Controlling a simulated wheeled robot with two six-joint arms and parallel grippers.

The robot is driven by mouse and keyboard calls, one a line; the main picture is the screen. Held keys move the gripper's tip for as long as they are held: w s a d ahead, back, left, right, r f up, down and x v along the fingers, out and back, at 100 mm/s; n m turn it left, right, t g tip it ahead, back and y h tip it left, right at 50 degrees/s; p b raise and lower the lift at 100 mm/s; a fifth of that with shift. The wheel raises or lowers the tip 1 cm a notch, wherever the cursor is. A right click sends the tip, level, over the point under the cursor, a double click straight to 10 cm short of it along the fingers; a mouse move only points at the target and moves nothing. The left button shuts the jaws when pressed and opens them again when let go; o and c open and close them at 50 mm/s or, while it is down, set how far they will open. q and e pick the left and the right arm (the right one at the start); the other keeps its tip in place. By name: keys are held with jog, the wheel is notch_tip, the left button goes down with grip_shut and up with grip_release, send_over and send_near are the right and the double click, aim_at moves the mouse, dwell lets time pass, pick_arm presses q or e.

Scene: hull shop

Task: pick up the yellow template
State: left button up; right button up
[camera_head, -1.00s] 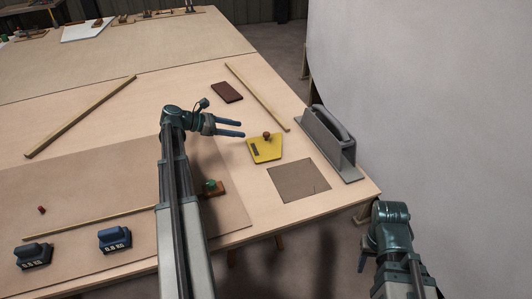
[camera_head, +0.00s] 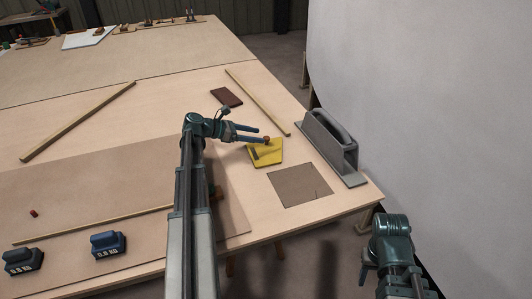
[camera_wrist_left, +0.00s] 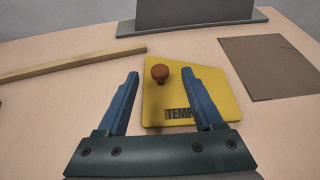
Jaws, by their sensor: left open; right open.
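The yellow template (camera_head: 268,155) lies flat on the wooden table, with a brown knob (camera_head: 266,141) standing up from it. In the left wrist view the template (camera_wrist_left: 215,92) shows dark lettering, partly hidden by a finger, and the knob (camera_wrist_left: 160,73) rises near its left far corner. My left gripper (camera_head: 259,134) is open and empty, its fingers reaching towards the knob from the left. In the left wrist view the knob is beyond and between the open fingertips (camera_wrist_left: 160,76). My right gripper (camera_head: 366,262) is low at the right, off the table edge, apart from everything.
A grey upright tool with a handle (camera_head: 333,150) stands right of the template. A brown square sheet (camera_head: 299,185) lies in front of it. A wooden strip (camera_head: 258,102) and a dark red block (camera_head: 227,97) lie behind. Two blue weights (camera_head: 108,244) (camera_head: 22,261) sit at front left.

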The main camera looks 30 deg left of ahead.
aim_at(266, 138)
pick_arm(q)
jog(key=shift+w+d+f+b, duration=0.25)
jog(key=shift+w+f+b, duration=0.1)
jog(key=shift+f, duration=0.05)
jog(key=b+x, duration=0.1)
jog(key=x, duration=0.2)
jog(key=shift+w+f+b, duration=0.15)
jog(key=shift+f+b, duration=0.15)
jog(key=shift+b, duration=0.1)
jog(key=shift+w+d, duration=0.25)
jog(key=shift+d, duration=0.05)
grip_shut()
